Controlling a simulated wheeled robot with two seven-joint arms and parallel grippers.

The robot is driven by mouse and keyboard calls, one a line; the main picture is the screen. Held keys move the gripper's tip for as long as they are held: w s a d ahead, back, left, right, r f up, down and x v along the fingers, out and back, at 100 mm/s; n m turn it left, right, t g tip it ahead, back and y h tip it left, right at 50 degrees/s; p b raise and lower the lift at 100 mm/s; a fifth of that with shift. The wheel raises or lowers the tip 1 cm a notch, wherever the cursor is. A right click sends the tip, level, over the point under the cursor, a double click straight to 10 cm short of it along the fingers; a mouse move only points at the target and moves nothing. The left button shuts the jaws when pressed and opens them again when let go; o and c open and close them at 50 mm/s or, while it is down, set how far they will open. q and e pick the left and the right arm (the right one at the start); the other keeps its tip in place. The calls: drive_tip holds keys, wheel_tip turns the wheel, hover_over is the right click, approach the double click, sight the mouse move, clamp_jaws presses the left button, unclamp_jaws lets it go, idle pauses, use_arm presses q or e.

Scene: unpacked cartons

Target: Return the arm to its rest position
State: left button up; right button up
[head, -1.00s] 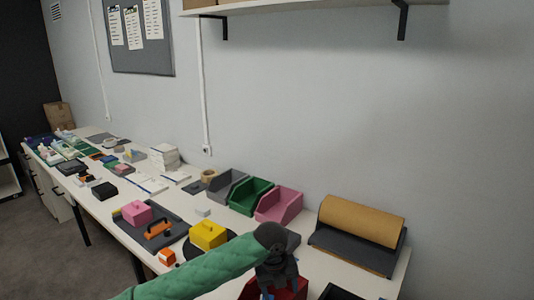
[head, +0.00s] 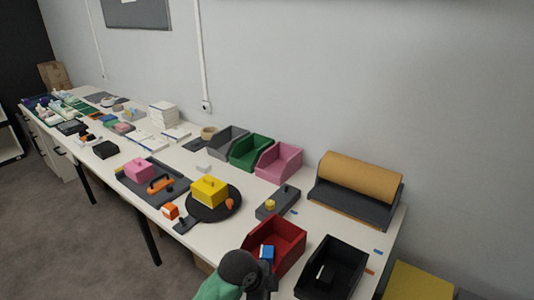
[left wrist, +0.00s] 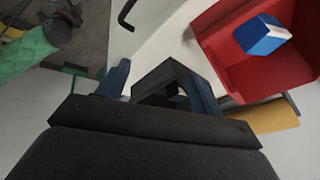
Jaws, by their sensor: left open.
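My left arm, in a green sleeve, comes in at the bottom of the head view, and only its end shows. My left gripper (head: 260,284) is low in that view, in front of the red bin (head: 291,246), and is mostly hidden by its own wrist. In the left wrist view its blue fingers stand apart with nothing between them, so the gripper (left wrist: 158,76) is open and empty. A blue and white box (head: 267,252) lies in the red bin; the box also shows in the left wrist view (left wrist: 262,36), apart from the fingers.
A black bin (head: 347,257) stands right of the red one. Grey, green and pink bins (head: 288,165) line the wall beside a brown paper roll (head: 362,177). A yellow box (head: 209,189) sits on a round black plate (head: 225,211). Floor at left is clear.

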use_arm(q)
drive_tip(key=s+a+f+n+t+y, duration=0.15)
drive_tip(key=s+a+f+n, duration=0.25)
drive_tip(key=s+a+n, duration=0.6)
drive_tip(key=s+a+f+n+y, duration=0.3)
drive_tip(key=s+a+n, duration=0.4)
drive_tip(key=s+a, duration=0.45)
drive_tip(key=w+f+g, duration=0.1)
drive_tip(key=w+f, duration=0.1)
drive_tip(key=f, duration=0.9)
drive_tip(key=w+f, duration=0.2)
drive_tip(key=f, duration=0.8)
drive_tip(key=s+f, duration=0.3)
drive_tip(key=f, duration=0.9)
drive_tip(key=s+d+f+g, duration=0.1)
drive_tip(key=s+f, duration=0.3)
drive_tip(key=f, duration=0.7)
drive_tip(key=shift+s+d+f, duration=0.2)
drive_tip(key=shift+s+f, duration=0.05)
drive_tip(key=shift+f, duration=0.15)
